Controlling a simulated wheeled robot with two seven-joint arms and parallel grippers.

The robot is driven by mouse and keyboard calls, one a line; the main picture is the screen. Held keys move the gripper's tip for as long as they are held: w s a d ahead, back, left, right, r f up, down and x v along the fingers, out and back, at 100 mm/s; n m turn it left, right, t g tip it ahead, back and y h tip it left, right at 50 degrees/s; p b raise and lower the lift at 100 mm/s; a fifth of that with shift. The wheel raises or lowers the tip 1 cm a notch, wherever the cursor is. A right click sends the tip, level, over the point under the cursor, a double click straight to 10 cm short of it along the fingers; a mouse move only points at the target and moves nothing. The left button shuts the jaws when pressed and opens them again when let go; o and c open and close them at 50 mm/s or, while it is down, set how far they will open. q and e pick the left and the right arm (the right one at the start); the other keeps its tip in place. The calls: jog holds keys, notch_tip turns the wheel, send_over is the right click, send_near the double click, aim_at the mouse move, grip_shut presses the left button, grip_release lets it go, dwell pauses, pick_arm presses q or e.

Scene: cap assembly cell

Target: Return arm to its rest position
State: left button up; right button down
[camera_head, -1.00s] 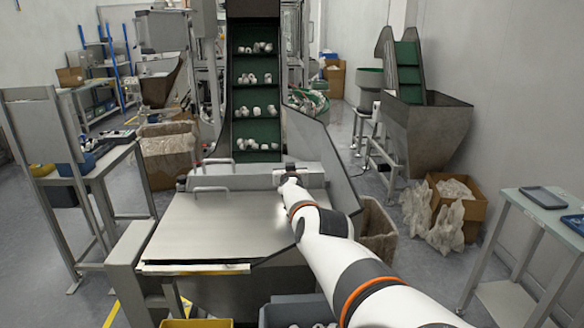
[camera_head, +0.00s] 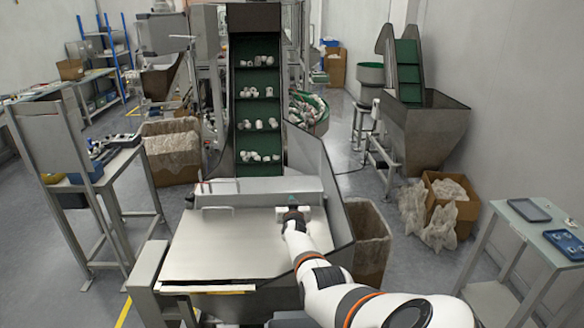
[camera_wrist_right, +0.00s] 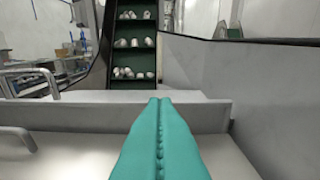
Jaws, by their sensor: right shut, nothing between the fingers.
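My right arm enters the head view from the bottom right. Its gripper (camera_head: 292,208) is above the right part of the flat metal lid (camera_head: 225,250), close to the raised metal housing at the lid's back edge. In the right wrist view, the two teal fingers (camera_wrist_right: 160,101) lie together along their length with nothing between them. They point toward the green conveyor. I cannot tell how high the fingers are above the lid. My left arm and gripper do not show.
A green inclined conveyor (camera_head: 257,112) carries white caps behind the lid. A grey side wall (camera_head: 325,195) slopes beside my arm. Side tables stand left (camera_head: 125,165) and right (camera_head: 530,225). A cardboard box (camera_head: 455,207) and a metal hopper (camera_head: 430,125) are at right.

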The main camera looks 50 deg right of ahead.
jog(key=b+v, duration=0.1)
jog(key=v, duration=0.2)
jog(key=shift+d, duration=0.1)
dwell(0.3)
jog(key=shift+f, duration=0.15)
